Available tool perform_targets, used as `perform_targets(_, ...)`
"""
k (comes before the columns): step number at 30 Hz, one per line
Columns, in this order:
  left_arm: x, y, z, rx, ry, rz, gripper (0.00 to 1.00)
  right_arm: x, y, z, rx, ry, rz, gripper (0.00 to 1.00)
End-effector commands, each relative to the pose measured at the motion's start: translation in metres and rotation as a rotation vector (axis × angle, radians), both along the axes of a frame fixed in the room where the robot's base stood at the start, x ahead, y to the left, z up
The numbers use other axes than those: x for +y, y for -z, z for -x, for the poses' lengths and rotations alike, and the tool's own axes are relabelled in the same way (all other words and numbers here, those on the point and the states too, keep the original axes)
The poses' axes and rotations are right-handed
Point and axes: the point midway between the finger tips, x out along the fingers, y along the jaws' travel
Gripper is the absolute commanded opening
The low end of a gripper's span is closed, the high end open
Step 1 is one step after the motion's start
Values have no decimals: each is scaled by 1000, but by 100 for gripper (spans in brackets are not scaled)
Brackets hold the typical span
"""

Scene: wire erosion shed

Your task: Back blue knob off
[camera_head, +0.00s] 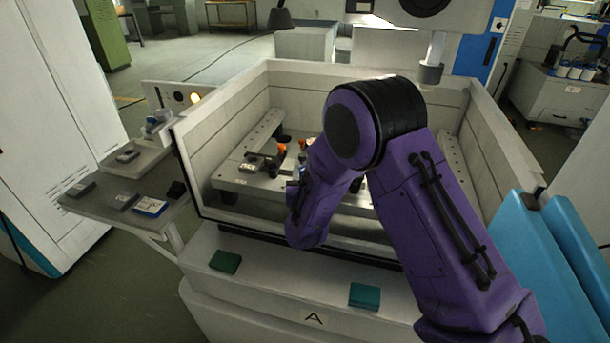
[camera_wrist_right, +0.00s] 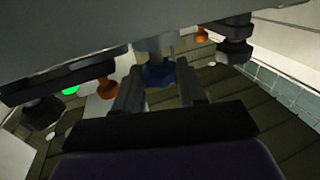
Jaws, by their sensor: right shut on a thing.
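In the right wrist view a blue knob (camera_wrist_right: 158,74) sits under a pale cylindrical part, between the two dark fingers of my right gripper (camera_wrist_right: 160,88). The fingers are shut on the knob. In the head view my purple right arm reaches into the machine's tank, and its wrist hides the gripper and most of the knob area. My left gripper is not in view.
Orange knobs (camera_wrist_right: 106,88) and dark clamp parts (camera_wrist_right: 233,50) stand close around the gripper. The tank wall (camera_head: 225,115) encloses the work area. A side shelf (camera_head: 95,205) holds small boxes. Two green blocks lie on the front ledge (camera_head: 290,285).

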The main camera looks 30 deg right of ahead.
Motion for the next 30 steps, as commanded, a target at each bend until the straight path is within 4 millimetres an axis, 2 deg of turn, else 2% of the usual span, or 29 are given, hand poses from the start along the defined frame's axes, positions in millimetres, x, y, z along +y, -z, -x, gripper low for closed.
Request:
perform_targets(14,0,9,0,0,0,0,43,4,0,-6,-8,438,-1,9)
perform_targets(30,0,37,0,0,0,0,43,4,2,-11,-6,900,-2,10)
